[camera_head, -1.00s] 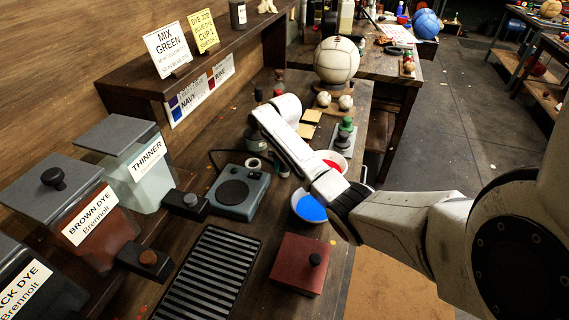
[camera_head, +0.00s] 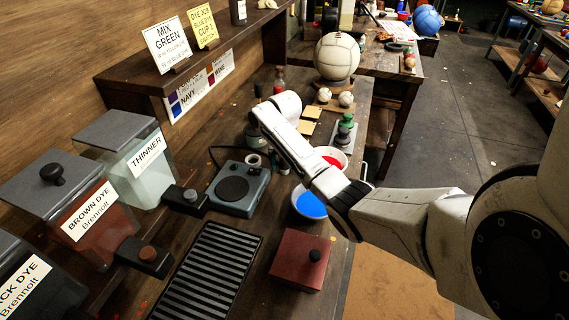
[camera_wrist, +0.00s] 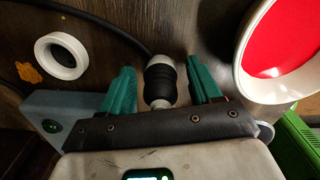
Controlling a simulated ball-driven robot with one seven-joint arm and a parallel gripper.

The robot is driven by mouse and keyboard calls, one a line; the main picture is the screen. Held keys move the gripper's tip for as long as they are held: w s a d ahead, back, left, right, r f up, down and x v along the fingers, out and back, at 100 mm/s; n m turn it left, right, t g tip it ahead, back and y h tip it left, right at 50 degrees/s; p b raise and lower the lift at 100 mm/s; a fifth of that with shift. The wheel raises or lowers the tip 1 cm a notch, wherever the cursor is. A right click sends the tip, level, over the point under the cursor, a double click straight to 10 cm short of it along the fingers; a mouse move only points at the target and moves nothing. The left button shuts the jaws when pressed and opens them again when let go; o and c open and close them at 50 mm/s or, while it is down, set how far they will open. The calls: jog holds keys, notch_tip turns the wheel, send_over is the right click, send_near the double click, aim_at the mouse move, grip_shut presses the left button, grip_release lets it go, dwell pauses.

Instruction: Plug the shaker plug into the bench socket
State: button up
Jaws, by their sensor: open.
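A plug (camera_wrist: 160,80) with a black ribbed body and pale ends lies between the two green fingers of my gripper (camera_wrist: 160,70) in the wrist view. The fingers are open, with a gap on each side of the plug. A black cable (camera_wrist: 105,26) runs from the plug's far end toward the upper left. The shaker (camera_head: 238,190), a blue-grey box with a round dark plate, sits on the bench; its corner also shows in the wrist view (camera_wrist: 60,108). In the head view my arm hides the plug and fingertips. I cannot make out the bench socket.
A white ring (camera_wrist: 61,55) lies left of the plug. A white bowl of red liquid (camera_wrist: 285,45) stands close on the right, and a blue bowl (camera_head: 309,204) is near my forearm. A dark slatted tray (camera_head: 208,270) and a red box (camera_head: 298,262) are in front.

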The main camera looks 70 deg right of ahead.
jog(key=r, duration=0.3)
jog(key=r+p, duration=0.1)
jog(key=r, duration=0.5)
jog(key=shift+s+r, duration=0.1)
jog(key=shift+s, duration=0.25)
jog(key=shift+r+p, duration=0.75)
jog(key=shift+p, duration=0.15)
